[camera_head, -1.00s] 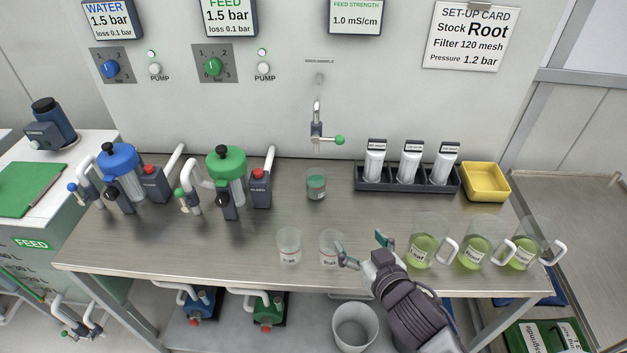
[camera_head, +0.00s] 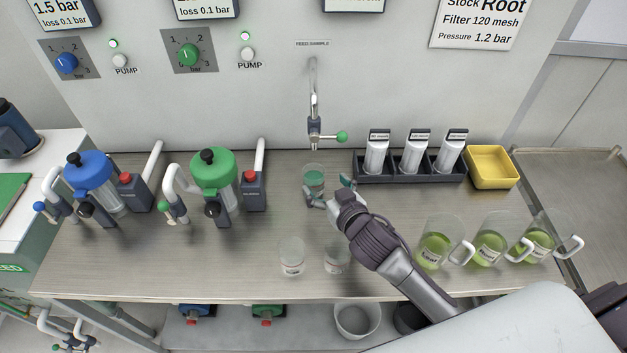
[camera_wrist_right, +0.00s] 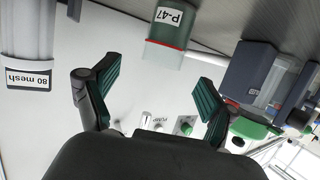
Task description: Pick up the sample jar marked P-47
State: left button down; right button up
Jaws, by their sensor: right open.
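The small sample jar (camera_head: 314,177) with green inside stands on the bench below the tap. In the right wrist view the jar (camera_wrist_right: 168,38) appears upside down, with its white P-47 label readable and a thin red line at one end. My right gripper (camera_head: 328,187) is open and empty, just in front and to the right of the jar. In the right wrist view the open fingers (camera_wrist_right: 158,80) point at the jar, which lies beyond the fingertips with a gap. My left gripper is not in view.
Two clear cups (camera_head: 292,256) stand near the front edge. Several jugs of green liquid (camera_head: 437,243) stand at right. A dark rack (camera_head: 408,173) of white tubes and a yellow tray (camera_head: 492,167) are behind. The green-lidded filter (camera_head: 213,172) is left. The tap (camera_head: 314,132) hangs above the jar.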

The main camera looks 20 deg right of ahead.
aim_at(314, 174)
jog(key=shift+w+a+f, duration=0.1)
jog(key=shift+w+f, duration=0.1)
jog(key=shift+w, duration=0.4)
jog(key=shift+w+f, duration=0.1)
jog(key=shift+w, duration=0.1)
jog(key=x, duration=0.4)
jog(key=shift+a+p, duration=0.15)
jog(key=shift+p, duration=0.25)
jog(key=shift+w+f, duration=0.2)
jog(key=shift+w, duration=0.3)
jog(key=shift+s, duration=0.1)
jog(key=shift+c, duration=0.8)
jog(key=c, duration=1.1)
jog(key=shift+c, duration=1)
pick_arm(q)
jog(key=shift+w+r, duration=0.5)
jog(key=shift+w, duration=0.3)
